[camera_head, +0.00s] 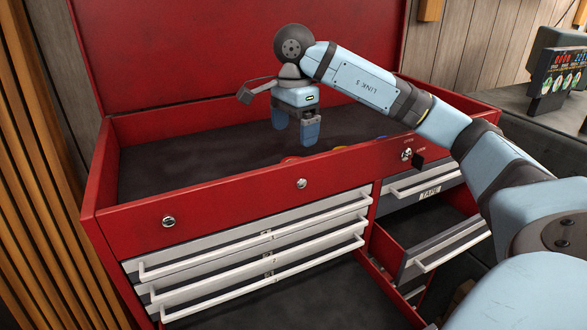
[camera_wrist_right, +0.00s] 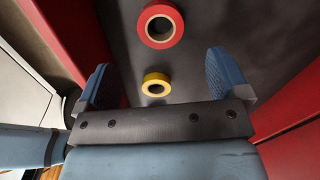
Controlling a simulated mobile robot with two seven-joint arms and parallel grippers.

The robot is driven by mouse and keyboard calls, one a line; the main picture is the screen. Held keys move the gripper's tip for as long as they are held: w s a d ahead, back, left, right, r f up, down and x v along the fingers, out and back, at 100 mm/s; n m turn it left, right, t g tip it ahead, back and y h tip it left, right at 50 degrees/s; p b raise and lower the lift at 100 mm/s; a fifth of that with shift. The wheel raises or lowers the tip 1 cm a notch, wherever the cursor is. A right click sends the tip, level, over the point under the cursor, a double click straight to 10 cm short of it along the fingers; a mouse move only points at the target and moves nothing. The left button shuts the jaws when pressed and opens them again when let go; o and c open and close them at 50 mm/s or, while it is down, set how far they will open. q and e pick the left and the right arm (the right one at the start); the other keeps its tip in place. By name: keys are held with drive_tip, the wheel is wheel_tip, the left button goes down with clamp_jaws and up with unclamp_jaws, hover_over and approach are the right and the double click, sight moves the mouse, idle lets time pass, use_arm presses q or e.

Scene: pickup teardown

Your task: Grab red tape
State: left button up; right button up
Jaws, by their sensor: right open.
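A roll of red tape (camera_wrist_right: 160,8) lies flat on the dark floor of the toolbox's top compartment, near the upper middle of the right wrist view. My right gripper (camera_head: 295,127) hangs over that compartment, fingers pointing down. Its fingers also show in the wrist view (camera_wrist_right: 160,72), spread wide with nothing held between them. The red tape lies beyond the fingertips, apart from them. In the head view the compartment's front wall hides most of the tape there. My left gripper is not in view.
A yellow tape roll (camera_wrist_right: 156,77) lies beside the red one, closer to the gripper's body in the wrist view. The red toolbox (camera_head: 235,187) has a raised lid behind my gripper. A drawer (camera_head: 440,245) stands open below at right.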

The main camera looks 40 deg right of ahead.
wheel_tip(320, 180, down, 3)
drive_tip(key=shift+w+r+p, duration=0.1)
drive_tip(key=shift+p, duration=0.3)
drive_tip(key=shift+f, duration=0.25)
drive_tip(key=f, duration=0.1)
drive_tip(key=f+p, duration=0.1)
drive_tip(key=f, duration=0.1)
drive_tip(key=f+p, duration=0.1)
drive_tip(key=shift+a+f, duration=0.2)
drive_tip(key=shift+a, duration=0.15)
drive_tip(key=shift+f, duration=0.2)
drive_tip(key=c, duration=0.9)
drive_tip(key=shift+c, duration=0.5)
